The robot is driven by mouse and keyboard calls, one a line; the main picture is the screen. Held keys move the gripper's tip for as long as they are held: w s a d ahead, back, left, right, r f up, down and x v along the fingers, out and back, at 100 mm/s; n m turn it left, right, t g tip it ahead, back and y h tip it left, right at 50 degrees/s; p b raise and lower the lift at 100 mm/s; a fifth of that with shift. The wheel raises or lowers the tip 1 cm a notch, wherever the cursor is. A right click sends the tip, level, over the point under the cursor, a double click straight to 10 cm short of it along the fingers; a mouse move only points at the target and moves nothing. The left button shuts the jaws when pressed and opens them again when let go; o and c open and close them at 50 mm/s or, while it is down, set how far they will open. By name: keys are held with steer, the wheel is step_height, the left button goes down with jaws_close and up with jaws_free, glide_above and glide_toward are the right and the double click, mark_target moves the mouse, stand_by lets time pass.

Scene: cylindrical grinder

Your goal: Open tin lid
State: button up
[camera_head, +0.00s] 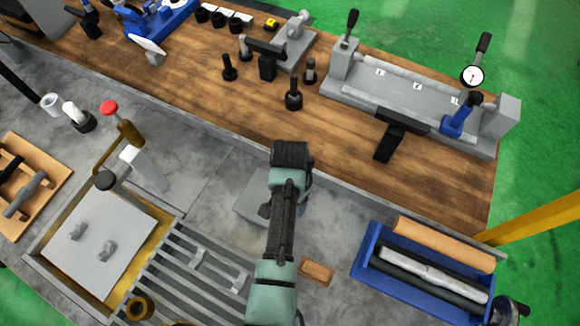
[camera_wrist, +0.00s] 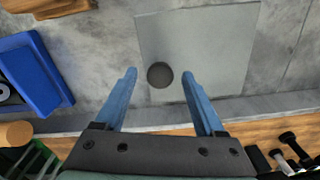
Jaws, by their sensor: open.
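A flat grey square plate (camera_wrist: 215,45), which looks like the tin lid, lies on the grey metal surface in the wrist view. A dark round spot (camera_wrist: 160,75) sits near its edge; I cannot tell whether it is a knob or a hole. My gripper (camera_wrist: 159,74) is open, with its two blue fingers on either side of the dark spot and nothing between them. I cannot tell how high the fingertips are above the plate. In the head view the square plate (camera_head: 250,208) shows left of my arm, which hides part of it and my fingers.
A wooden bench (camera_head: 200,95) with a grey fixture (camera_head: 410,95) and several small black-handled tools lies beyond. A blue tray (camera_head: 375,275) with rollers is at right, a small brown block (camera_head: 316,271) nearer. A slatted grate (camera_head: 190,270) and yellow-rimmed tray (camera_head: 165,238) are left.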

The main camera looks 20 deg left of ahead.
jaws_close()
stand_by(0.3)
stand_by(1.1)
